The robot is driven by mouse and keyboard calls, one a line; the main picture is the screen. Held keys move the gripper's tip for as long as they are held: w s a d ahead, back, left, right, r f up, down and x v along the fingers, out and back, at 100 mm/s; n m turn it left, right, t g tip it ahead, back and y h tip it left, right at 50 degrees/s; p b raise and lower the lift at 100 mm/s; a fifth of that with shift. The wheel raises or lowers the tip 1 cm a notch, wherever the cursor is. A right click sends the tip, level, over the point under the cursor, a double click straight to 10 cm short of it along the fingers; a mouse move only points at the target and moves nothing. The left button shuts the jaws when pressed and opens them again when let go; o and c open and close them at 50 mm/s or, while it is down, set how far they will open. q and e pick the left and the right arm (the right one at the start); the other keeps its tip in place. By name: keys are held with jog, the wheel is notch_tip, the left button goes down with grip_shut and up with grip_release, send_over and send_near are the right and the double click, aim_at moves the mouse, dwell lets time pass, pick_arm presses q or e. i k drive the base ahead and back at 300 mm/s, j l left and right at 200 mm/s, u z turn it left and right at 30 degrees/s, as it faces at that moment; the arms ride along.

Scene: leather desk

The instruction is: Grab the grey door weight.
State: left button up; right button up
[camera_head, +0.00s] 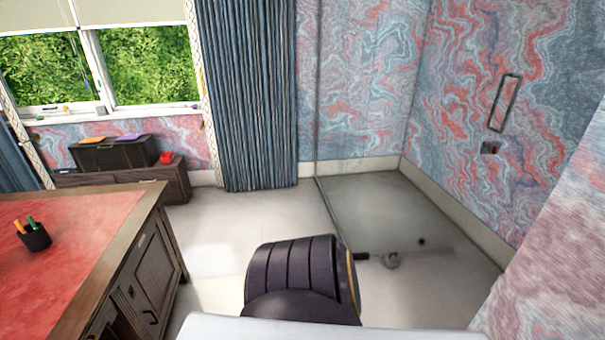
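A small grey rounded object (391,261), which looks like the door weight, lies on the floor right of the black chair. A short dark bar (361,256) is beside it on the left, partly behind the chair's edge. It is too small to tell whether the two are one piece. A small dark round spot (421,241) is just to its right. Neither of my grippers is in view.
A black padded chair (292,272) stands in the front middle, close to the grey object. A red-topped wooden desk (75,235) with a pen cup (34,236) is at left. A low cabinet (176,182) stands below the window. Pale floor (262,216) between desk and chair is clear.

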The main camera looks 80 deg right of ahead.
aim_at(391, 260)
jog(key=z, duration=3.7)
jog(key=i+j+z, duration=0.4)
jog(key=i, duration=0.2)
jog(key=i+j+z, duration=0.35)
jog(key=i+j, duration=0.15)
jog(key=j, duration=0.2)
